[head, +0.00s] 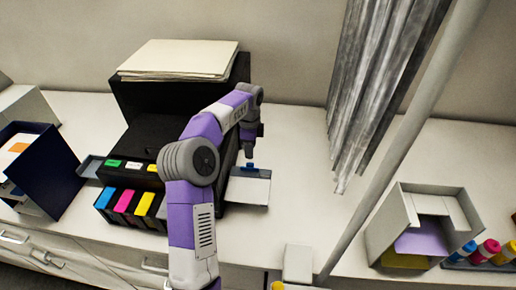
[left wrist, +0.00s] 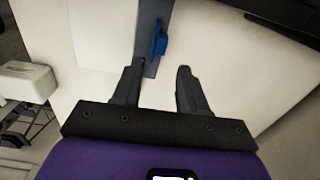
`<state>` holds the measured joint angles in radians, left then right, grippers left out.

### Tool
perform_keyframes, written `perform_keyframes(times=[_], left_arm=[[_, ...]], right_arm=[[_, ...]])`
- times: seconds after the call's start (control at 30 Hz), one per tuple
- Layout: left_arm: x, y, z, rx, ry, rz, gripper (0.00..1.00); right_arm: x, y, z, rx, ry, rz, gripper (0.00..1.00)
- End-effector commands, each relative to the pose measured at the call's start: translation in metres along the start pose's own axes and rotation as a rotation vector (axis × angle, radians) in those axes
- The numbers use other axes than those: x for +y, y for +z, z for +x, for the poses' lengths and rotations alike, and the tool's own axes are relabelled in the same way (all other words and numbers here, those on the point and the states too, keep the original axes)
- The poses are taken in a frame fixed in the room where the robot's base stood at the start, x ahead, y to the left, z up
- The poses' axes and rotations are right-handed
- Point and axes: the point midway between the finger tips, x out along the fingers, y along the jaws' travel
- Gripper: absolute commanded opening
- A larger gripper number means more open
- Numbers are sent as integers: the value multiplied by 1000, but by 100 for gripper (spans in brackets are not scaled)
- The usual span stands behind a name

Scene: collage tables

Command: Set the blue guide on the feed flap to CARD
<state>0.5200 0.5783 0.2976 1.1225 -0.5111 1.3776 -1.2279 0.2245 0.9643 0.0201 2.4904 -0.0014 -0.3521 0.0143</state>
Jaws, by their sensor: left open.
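The blue guide (head: 250,167) sits on a dark rail across the feed flap (head: 248,190), at the right side of the black printer (head: 140,148). It also shows in the left wrist view (left wrist: 159,42), as a small upright blue piece on the dark rail (left wrist: 149,25). My left gripper (head: 250,150) hangs just above the guide. In the left wrist view the left gripper (left wrist: 158,75) is open and empty. The guide lies ahead of the gap between the fingers, apart from both. No CARD mark is readable. My right gripper is not in view.
Ink cartridges (head: 123,203) stand at the printer's front, and paper (head: 178,59) lies on top. A navy box (head: 40,175) is on the left. Grey strips (head: 375,85) hang beside a slanted pole (head: 405,125). An open box (head: 425,220) stands right. Table right of the flap is clear.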

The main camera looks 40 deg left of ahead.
Motion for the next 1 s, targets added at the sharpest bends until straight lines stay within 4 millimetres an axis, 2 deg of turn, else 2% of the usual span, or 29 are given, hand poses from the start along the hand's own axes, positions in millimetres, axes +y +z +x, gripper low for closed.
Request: perform_keyframes(times=[0.17,0.4,0.6,0.93,0.97,1.0], left_arm=[[-2,5,13,1,11,42,43],[-2,4,51,1,12,41,43],[-2,4,73,3,9,39,43],[-2,4,78,2,7,38,43],[-2,4,78,2,7,38,41],[-2,4,78,2,7,38,35]], right_arm=[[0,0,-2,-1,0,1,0],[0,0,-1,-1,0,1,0],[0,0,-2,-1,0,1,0],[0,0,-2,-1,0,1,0],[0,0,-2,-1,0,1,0],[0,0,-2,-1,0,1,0]])
